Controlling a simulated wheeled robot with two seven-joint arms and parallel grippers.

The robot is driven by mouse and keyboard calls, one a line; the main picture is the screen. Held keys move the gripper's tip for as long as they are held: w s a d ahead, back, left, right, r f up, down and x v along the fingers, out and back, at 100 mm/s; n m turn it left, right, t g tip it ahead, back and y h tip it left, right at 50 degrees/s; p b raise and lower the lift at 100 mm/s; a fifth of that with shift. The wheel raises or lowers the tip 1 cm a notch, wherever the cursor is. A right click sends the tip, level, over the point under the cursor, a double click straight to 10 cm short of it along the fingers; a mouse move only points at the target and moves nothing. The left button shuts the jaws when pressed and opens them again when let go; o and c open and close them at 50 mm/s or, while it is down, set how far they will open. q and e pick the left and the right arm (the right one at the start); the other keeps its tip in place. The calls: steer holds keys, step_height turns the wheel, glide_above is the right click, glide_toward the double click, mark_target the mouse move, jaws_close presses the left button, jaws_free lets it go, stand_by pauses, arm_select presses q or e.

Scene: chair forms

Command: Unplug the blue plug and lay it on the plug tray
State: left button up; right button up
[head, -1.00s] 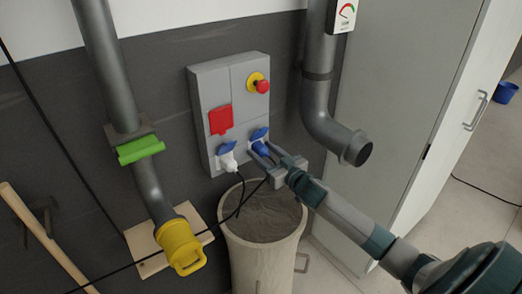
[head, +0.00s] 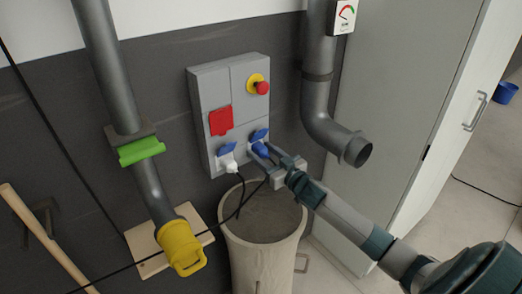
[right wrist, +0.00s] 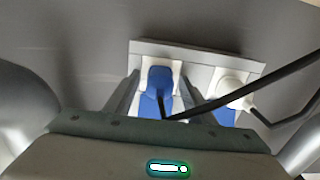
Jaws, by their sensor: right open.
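The blue plug (head: 260,149) sits in the lower right socket of the grey wall panel (head: 232,75), under a blue flap. My right gripper (head: 268,153) is at the plug, with its jaws open. In the right wrist view the blue plug (right wrist: 160,78) lies between the two fingers of my right gripper (right wrist: 156,90), and I cannot tell whether either finger touches it. My left gripper is not in view. I cannot identify the plug tray for certain; a pale wooden board (head: 146,266) shows low on the left.
A white plug (head: 228,161) with a black cable sits in the socket to the left. A grey bin (head: 262,255) stands below the panel. A grey pipe (head: 320,120) bends down on the right, near my arm. A yellow-ended pipe (head: 181,247) hangs at left.

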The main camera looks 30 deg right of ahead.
mark_target(268, 157)
stand_by(0.8)
jaws_close()
steer(key=shift+s+f+p, duration=0.1)
steer(key=shift+p, duration=0.2)
steer(key=shift+s, duration=0.15)
steer(key=shift+s+d+p, duration=0.1)
steer(key=shift+s+p, duration=0.3)
steer(key=shift+s, duration=0.45)
steer(key=shift+s+d+p, duration=0.15)
steer(key=shift+s+p, duration=0.65)
steer(key=shift+s, duration=1.05)
